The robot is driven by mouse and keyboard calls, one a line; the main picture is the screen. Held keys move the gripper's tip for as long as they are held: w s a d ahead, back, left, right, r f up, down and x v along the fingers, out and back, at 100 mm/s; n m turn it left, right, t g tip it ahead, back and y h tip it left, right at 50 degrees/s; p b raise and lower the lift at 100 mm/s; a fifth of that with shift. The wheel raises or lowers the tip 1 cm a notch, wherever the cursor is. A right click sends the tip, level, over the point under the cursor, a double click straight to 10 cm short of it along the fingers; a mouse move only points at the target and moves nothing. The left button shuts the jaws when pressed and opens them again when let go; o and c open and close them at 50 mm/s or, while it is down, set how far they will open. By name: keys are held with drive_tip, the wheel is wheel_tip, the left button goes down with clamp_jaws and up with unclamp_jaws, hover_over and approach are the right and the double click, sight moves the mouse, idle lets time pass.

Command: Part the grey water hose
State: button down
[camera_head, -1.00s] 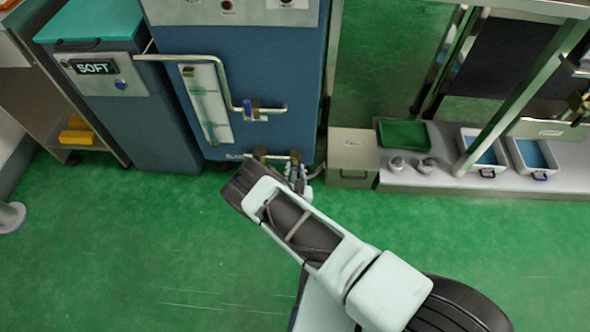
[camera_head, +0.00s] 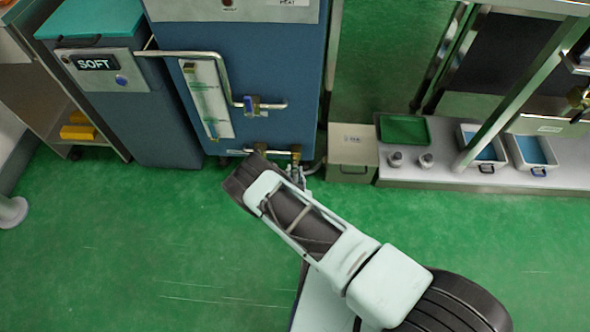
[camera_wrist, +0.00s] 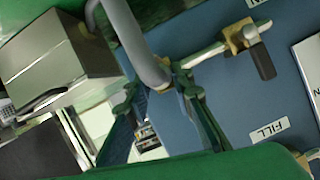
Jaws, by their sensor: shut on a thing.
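The grey water hose (camera_wrist: 137,42) comes down from the top of the wrist view and bends towards my fingers. My gripper (camera_wrist: 158,88) is shut on it near its end, with one green-blue finger on each side. In the head view my gripper (camera_head: 297,174) is low in front of the blue machine (camera_head: 278,95), and part of the hose (camera_head: 314,168) shows to its right. A brass valve with a dark lever (camera_wrist: 262,62) is on a silvery pipe beside the hose end. The hose's joint is partly hidden; I cannot tell whether it is joined.
A metal box (camera_head: 351,156) stands just right of my gripper. A low shelf (camera_head: 450,175) with a green tray (camera_head: 404,130) and white trays lies further right. The SOFT unit (camera_head: 122,95) stands left. The green floor (camera_head: 130,235) in front is clear.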

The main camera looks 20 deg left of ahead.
drive_tip(key=c, duration=1.7)
unclamp_jaws()
drive_tip(key=shift+s, duration=0.2)
wheel_tip(320, 180, up, 10)
